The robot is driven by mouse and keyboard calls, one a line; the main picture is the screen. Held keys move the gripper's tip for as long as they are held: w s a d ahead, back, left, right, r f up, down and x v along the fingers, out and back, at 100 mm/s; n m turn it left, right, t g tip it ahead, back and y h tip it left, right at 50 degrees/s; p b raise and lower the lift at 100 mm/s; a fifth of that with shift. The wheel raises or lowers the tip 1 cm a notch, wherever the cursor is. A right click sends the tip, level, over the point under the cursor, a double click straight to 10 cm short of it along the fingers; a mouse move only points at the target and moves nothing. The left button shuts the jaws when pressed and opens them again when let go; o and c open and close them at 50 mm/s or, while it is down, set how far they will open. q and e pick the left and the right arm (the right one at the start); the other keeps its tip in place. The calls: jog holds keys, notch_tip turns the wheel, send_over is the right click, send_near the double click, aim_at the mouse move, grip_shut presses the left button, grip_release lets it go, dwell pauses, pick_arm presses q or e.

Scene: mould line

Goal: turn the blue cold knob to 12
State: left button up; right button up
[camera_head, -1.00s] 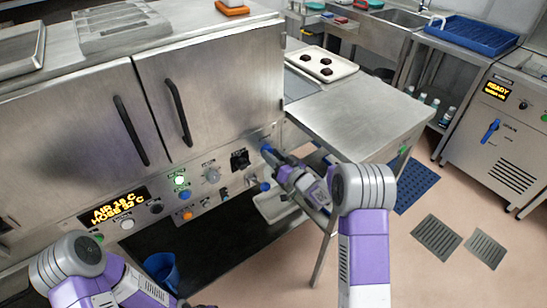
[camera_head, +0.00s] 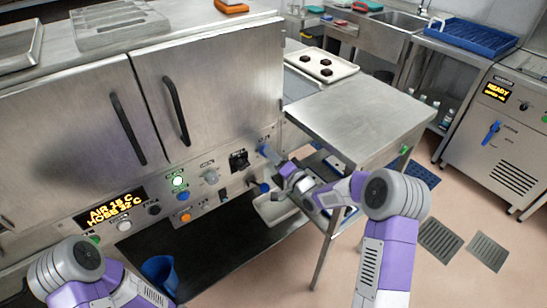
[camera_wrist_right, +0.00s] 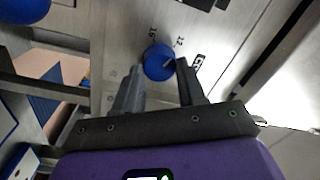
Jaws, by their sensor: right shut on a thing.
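The blue cold knob (camera_head: 263,150) is at the right end of the oven's control panel. My right gripper (camera_head: 270,153) is at it, coming from the lower right. In the right wrist view the blue knob (camera_wrist_right: 156,64) sits at the tips of my right gripper's two fingers (camera_wrist_right: 160,76), which are shut on it. A pale pointer mark shows on the knob's right side, roughly toward the printed 12. A 15 is printed at its upper left. The exact reading is hard to tell. My left arm shows at the lower left, with its gripper out of view.
The panel holds other knobs, lit buttons and an amber display (camera_head: 110,208). A second blue knob (camera_head: 262,188) is below the cold knob. A blue bin (camera_head: 160,270) is below.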

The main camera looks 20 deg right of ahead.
dwell(0.3)
jog(key=o, duration=1)
jog(key=shift+o, duration=0.2)
jog(key=shift+s, duration=0.1)
jog(key=p+v, duration=0.1)
jog(key=v, duration=0.6)
jog(key=shift+s, duration=0.2)
jog(key=shift+d, duration=0.1)
